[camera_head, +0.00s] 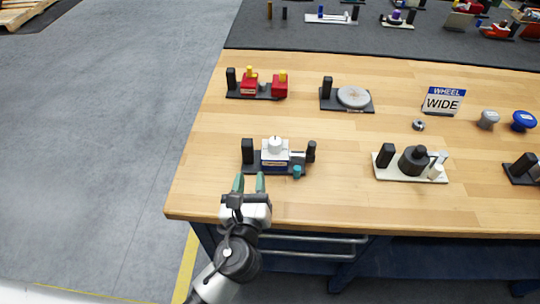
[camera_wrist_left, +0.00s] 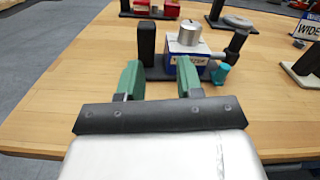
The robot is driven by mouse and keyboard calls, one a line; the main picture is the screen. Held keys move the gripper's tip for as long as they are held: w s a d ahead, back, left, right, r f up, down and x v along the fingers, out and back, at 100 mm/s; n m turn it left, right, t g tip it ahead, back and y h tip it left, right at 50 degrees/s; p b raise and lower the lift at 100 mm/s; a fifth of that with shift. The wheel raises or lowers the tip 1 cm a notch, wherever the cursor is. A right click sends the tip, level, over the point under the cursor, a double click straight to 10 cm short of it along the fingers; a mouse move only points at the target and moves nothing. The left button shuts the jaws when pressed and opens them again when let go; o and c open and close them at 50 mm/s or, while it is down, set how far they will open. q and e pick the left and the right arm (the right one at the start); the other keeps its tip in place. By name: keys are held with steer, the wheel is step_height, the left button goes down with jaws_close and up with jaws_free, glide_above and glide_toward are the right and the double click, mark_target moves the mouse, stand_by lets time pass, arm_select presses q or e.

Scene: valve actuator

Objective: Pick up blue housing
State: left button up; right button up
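The blue housing (camera_head: 275,160) is a blue and white block with a silver knob on top. It sits on a black base on the wooden table, with a black post at its left and a teal part and a dark cylinder at its right. It also shows in the left wrist view (camera_wrist_left: 184,54). My left gripper (camera_head: 249,184) is at the table's front edge, just in front of the housing. Its two green fingers (camera_wrist_left: 160,72) are apart with nothing between them. The fingers partly cover the base in the wrist view. My right gripper is not in view.
A red assembly (camera_head: 263,87) and a round grey disc (camera_head: 353,97) stand farther back. A white base with a black cylinder (camera_head: 412,160) is to the right. A "WHEEL WIDE" sign (camera_head: 442,101) stands at the right.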

mark_target(247, 154)
arm_select(q)
steer(key=shift+s+a+f+m+y, duration=0.25)
steer(key=shift+s+f+m, duration=0.1)
steer(key=shift+s, duration=0.15)
steer(key=shift+s+a+f+m+y, duration=0.2)
steer(key=shift+s+f+m+y, duration=0.1)
steer(key=shift+s, duration=0.2)
steer(key=shift+w+a, duration=0.15)
steer(key=shift+w, duration=0.1)
steer(key=w, duration=1.1)
steer(key=shift+w+a+f, duration=0.2)
steer(key=shift+a+f, duration=0.05)
steer(key=shift+a, duration=0.1)
steer(key=shift+s+r, duration=0.1)
jaws_close()
